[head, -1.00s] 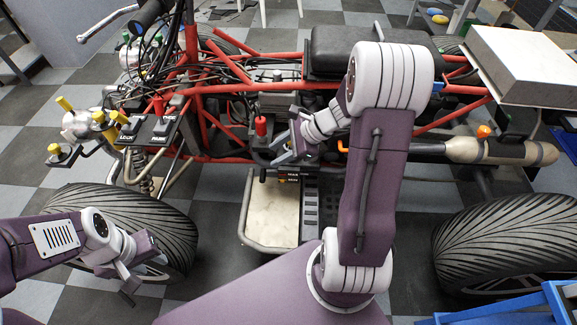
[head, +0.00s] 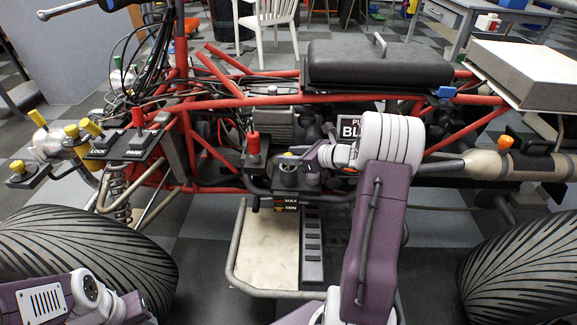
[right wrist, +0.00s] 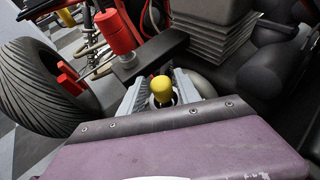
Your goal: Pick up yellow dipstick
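The yellow dipstick shows as a small yellow knob (right wrist: 161,90) in the right wrist view, standing up from a dark round fitting. In the head view its top (head: 288,154) shows low on the vehicle's side, right of a red knob. My right gripper (right wrist: 163,93) is open, with one grey ridged finger on each side of the yellow knob. Gaps seem to show between knob and fingers. In the head view this gripper (head: 289,174) is small and partly mixed with dark parts. My left gripper (head: 135,312) is at the bottom left, cut off by the picture edge.
A red knob (head: 253,144) stands close left of the dipstick, and also shows in the right wrist view (right wrist: 116,32). Red frame tubes (head: 225,100) run above. Several other yellow knobs (head: 72,131) are at far left. Large tyres (head: 85,255) flank the vehicle.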

